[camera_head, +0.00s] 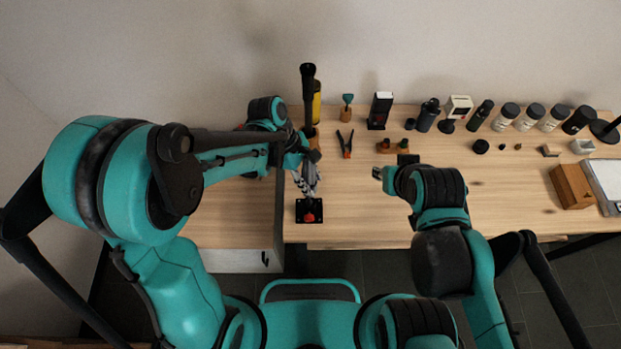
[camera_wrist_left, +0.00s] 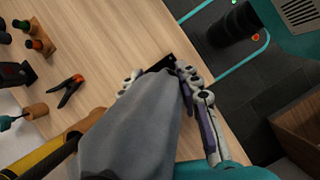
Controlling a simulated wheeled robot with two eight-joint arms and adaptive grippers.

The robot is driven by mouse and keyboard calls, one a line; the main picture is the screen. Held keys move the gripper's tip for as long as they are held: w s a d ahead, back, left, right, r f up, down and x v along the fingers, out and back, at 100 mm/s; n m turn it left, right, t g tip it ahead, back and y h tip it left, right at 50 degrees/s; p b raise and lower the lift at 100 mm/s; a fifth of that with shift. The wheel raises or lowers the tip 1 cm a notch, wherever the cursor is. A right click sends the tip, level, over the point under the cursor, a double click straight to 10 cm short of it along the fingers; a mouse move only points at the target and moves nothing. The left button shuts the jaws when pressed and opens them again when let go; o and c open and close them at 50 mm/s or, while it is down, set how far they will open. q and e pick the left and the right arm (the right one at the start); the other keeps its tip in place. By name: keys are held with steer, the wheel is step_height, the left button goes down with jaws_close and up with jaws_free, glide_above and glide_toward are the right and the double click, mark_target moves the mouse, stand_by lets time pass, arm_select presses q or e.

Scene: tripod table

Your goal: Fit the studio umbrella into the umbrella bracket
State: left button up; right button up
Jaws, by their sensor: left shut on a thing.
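The studio umbrella shows in the left wrist view as a grey, tapering furled canopy (camera_wrist_left: 145,120). Its narrow end lies between the fingers of my left gripper (camera_wrist_left: 162,76), which is shut on it. In the head view this gripper (camera_head: 307,177) is just above the table's front left part. The umbrella bracket appears to be the black plate with a red part (camera_head: 302,218), just in front of the gripper. The fingers partly hide a dark edge there in the wrist view, so contact cannot be told. My right gripper (camera_head: 378,173) is over the table's middle, its jaws too small to read.
Behind my left gripper stand upright black and yellow tubes (camera_head: 316,100). An orange-and-black clamp (camera_head: 346,146) lies beside them. Bottles, jars and small gear (camera_head: 504,117) line the back. A wooden box (camera_head: 572,186) stands far right. The table's front right is clear.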

arm_select(q)
steer(key=shift+f, duration=0.3)
steer(key=o, duration=1.3)
steer(key=shift+r, duration=0.1)
steer(key=v, duration=1.2)
steer(key=shift+w, duration=0.1)
steer(key=s+a+f+m+t+y+b, duration=0.2)
steer(key=s+a+f+m+t+b, duration=0.1)
steer(key=a+m, duration=0.3)
steer(key=s+a+f+m+t+y+b, duration=0.2)
steer(key=s+a+f+m+t+b, duration=0.1)
steer(key=s+a+m+t+b, duration=0.1)
steer(key=a+m+t+b, duration=0.1)
steer(key=a+m+t, duration=0.1)
steer(key=a+m, duration=0.1)
steer(key=shift+a+f, duration=0.25)
steer(key=shift+a, duration=0.2)
